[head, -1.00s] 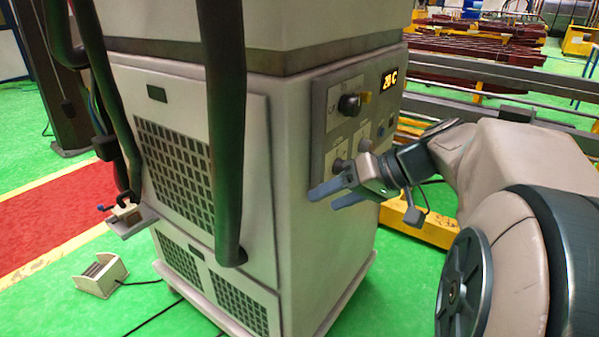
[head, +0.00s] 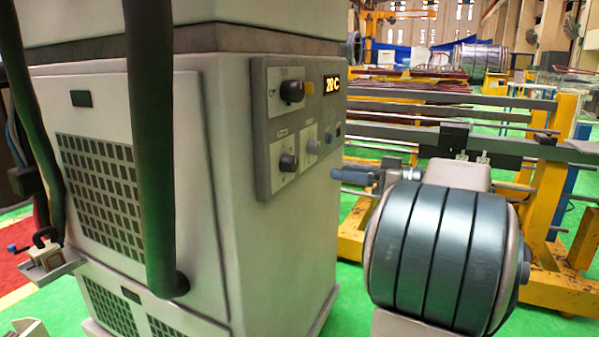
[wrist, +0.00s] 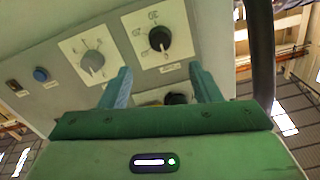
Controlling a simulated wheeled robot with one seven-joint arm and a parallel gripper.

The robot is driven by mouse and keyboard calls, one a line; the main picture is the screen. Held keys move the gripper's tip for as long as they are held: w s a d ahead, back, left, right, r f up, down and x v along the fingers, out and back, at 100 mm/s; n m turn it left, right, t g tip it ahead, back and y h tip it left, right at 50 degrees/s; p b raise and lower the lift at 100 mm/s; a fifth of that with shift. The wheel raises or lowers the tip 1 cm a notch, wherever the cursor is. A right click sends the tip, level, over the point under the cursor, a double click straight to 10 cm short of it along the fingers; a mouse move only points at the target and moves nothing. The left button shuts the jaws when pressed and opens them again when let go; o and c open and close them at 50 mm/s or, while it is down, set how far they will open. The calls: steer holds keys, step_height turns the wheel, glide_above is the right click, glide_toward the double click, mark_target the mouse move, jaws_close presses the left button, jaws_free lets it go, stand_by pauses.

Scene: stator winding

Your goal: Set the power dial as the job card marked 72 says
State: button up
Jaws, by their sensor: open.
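The control panel (head: 283,128) on the side of the machine carries several dials. A black dial (head: 292,91) is at the top. Below it are a black dial (head: 289,162) at left and a grey dial (head: 313,146) at right. Their labels are too small to read, so I cannot tell which is the power dial. My gripper (wrist: 160,70) is open and empty, facing the panel. In the wrist view the lower-left black dial (wrist: 160,38) shows just beyond the fingertips, apart from them, with the grey dial (wrist: 92,61) left of it. No job card marked 72 is visible.
A lit display (head: 332,85) reads about 20 C. A blue button (wrist: 41,74) and a dark switch (wrist: 13,86) sit beside the grey dial. Thick dark hoses (head: 150,150) hang at the machine's front. Yellow racking (head: 552,190) stands behind my arm.

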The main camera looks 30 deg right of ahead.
mark_target(295, 165)
steer(key=b+x, duration=0.1)
steer(key=x, duration=1)
steer(key=shift+w+a, duration=0.2)
steer(key=c, duration=1)
